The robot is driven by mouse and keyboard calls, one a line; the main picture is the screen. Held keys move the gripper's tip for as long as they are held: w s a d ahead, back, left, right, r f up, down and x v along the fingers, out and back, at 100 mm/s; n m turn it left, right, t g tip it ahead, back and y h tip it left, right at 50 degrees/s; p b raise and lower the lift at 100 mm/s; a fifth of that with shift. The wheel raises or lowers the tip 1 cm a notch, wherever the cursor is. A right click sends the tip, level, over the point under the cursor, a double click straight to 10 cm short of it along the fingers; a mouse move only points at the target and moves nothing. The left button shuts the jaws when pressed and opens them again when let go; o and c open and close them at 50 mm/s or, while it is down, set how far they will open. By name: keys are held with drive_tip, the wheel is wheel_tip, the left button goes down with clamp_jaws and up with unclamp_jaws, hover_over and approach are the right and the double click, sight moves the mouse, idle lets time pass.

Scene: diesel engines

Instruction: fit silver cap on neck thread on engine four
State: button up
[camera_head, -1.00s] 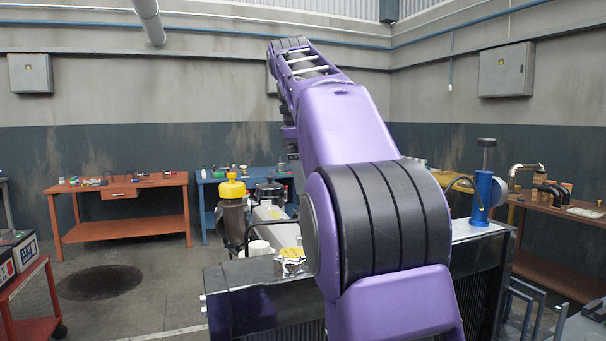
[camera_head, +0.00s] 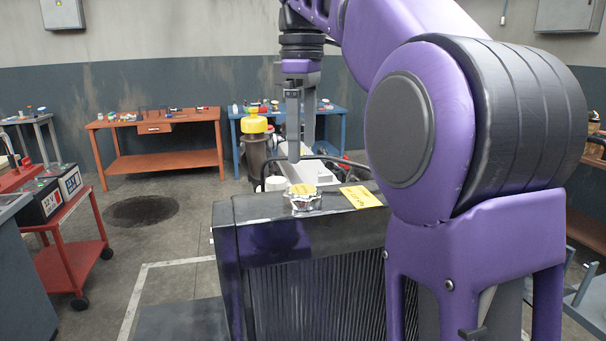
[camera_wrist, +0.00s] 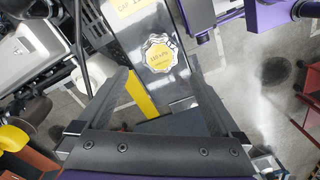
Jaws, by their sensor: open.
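A silver cap (camera_head: 303,199) with scalloped edges and a yellow top label sits upright on the black radiator top (camera_head: 252,207). In the wrist view the cap (camera_wrist: 160,53) shows from above, just beyond the fingertips and roughly between them. My gripper (camera_head: 300,156) points down, open and empty, above the radiator and apart from the cap. In the wrist view my gripper (camera_wrist: 160,75) shows its two fingers spread wide. Whatever lies under the cap is hidden, so I cannot tell if it is on a thread. No engine number is readable.
A yellow tag (camera_head: 361,196) lies beside the cap. Behind stands a dark canister with a yellow top (camera_head: 255,122) and a pale engine block. A red cart (camera_head: 75,245) stands left, and workbenches (camera_head: 155,133) line the wall. The floor between is open.

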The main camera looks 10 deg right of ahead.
sight(303, 189)
drive_tip(key=shift+f+b, duration=1.9)
drive_tip(key=shift+f, duration=1.75)
drive_tip(key=shift+r+p, duration=0.1)
drive_tip(key=shift+p, duration=0.2)
clamp_jaws()
